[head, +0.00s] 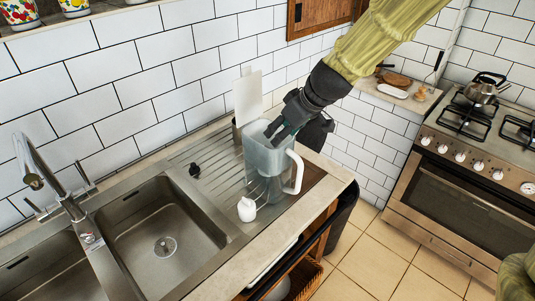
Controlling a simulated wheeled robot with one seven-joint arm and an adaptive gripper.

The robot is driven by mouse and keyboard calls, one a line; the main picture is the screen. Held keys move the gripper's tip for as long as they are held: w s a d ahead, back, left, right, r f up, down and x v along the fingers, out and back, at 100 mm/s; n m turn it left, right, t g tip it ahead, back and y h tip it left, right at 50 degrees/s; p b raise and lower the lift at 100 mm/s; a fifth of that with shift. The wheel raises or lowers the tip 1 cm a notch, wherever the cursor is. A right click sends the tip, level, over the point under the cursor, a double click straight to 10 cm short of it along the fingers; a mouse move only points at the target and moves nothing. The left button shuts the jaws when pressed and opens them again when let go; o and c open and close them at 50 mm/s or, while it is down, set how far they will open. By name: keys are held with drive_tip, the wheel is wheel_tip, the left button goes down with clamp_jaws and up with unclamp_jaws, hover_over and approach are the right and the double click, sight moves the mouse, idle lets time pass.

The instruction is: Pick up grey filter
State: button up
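The grey filter appears to be the translucent grey jug (255,160) with a white handle, standing upright on the ribbed metal drainboard beside the sink. My gripper (275,132) reaches down from the upper right, with its dark fingertips at the jug's open top. The fingertips overlap the rim in this view. I cannot tell whether they touch it, or whether they are apart or closed. Part of the jug's far rim is hidden behind the gripper.
A small white object (247,209) stands in front of the jug and a small black one (195,170) lies to its left. A white board (248,97) stands behind it. The sink (165,235) and tap (50,185) are left, the stove (470,165) right.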

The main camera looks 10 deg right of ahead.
sight(268, 147)
drive_tip(key=shift+d+p+x, duration=0.15)
drive_tip(key=shift+p+x, duration=0.35)
drive_tip(key=shift+x, duration=1.4)
drive_tip(key=shift+d+p+x, duration=0.1)
drive_tip(key=shift+p+x, duration=0.4)
drive_tip(key=shift+x, duration=1.35)
drive_tip(key=shift+p+x, duration=0.55)
drive_tip(key=shift+x, duration=1.65)
drive_tip(key=c, duration=0.6)
drive_tip(key=shift+c, duration=0.2)
